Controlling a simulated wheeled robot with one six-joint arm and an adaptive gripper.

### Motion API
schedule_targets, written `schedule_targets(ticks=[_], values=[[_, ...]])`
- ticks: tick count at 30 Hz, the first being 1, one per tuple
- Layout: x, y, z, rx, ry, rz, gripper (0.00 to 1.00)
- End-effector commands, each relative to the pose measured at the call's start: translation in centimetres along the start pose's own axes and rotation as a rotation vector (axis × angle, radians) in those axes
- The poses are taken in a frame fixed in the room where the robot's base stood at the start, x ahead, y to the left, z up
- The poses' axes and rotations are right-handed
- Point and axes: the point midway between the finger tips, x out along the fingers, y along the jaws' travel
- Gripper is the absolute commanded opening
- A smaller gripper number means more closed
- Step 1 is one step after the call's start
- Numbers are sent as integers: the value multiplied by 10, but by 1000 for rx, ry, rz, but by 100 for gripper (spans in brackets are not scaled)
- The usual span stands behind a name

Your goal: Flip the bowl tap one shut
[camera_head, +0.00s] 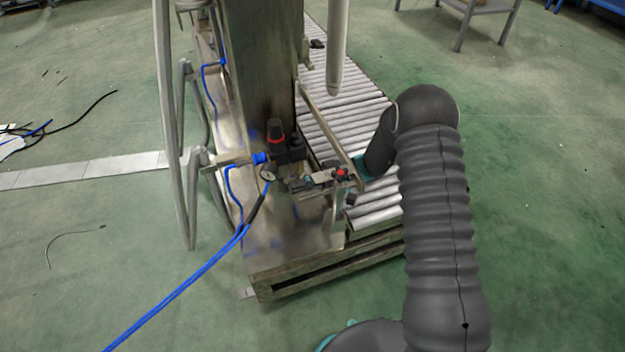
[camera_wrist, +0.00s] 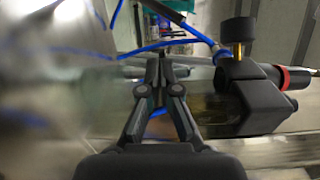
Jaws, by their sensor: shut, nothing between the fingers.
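A black air regulator unit with a red ring (camera_head: 276,140) is mounted at the foot of the metal column in the head view. The black unit (camera_wrist: 250,98) is also on the right of the wrist view, with a brass fitting and a red ring. I cannot pick out the bowl tap or its position in either view. My gripper (camera_wrist: 160,62) is shut and empty in the wrist view, to the left of the black unit. A blue hose passes behind its fingers. In the head view my dark arm reaches in from the right, and I cannot make out the fingers clearly.
A metal column (camera_head: 262,70) rises behind the regulator. A roller conveyor (camera_head: 340,95) runs back to the right. A blue hose (camera_head: 170,297) trails to the front left. The green floor around the stand is mostly open. A grey table (camera_head: 478,8) stands at the back right.

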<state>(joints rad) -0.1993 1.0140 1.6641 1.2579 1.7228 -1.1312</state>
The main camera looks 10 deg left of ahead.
Motion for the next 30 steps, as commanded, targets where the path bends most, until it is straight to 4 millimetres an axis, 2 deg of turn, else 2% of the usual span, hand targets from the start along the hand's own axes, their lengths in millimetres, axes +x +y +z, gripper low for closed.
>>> schedule_targets(ticks=[5, 30], values=[[8, 0, 0, -1, 1, -1, 0], [13, 0, 4, 0, 0, -1, 0]])
